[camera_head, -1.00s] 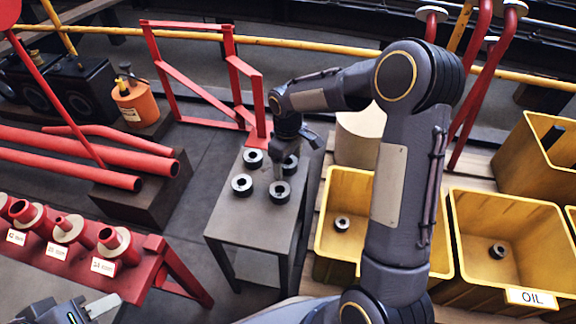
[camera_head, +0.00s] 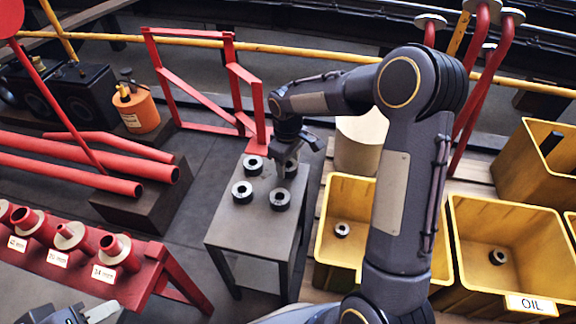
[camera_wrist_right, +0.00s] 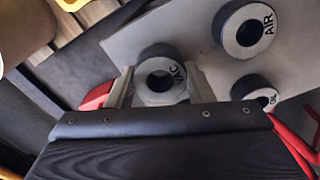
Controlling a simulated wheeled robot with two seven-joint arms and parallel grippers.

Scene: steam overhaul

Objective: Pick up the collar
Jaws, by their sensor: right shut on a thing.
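A dark round collar with a pale top face marked VAC (camera_wrist_right: 158,76) sits between the two fingers of my right gripper (camera_wrist_right: 152,88) in the right wrist view. The gripper is shut on it. In the head view, my right gripper (camera_head: 288,166) is over the back right of a small grey table (camera_head: 255,228) and largely hides this collar. Other collars (camera_head: 280,199) stand on the table. In the wrist view, one is marked AIR (camera_wrist_right: 248,30) and one OIL (camera_wrist_right: 257,92). My left gripper (camera_head: 88,316) is partly visible at the bottom left; its opening is unclear.
Yellow bins stand right of the table; one (camera_head: 325,262) holds a collar (camera_head: 342,229), and the bin labelled OIL (camera_head: 533,303) holds another (camera_head: 498,256). A red frame (camera_head: 258,95) stands behind the table. Red pipes (camera_head: 95,172) and a red rack (camera_head: 135,290) are left.

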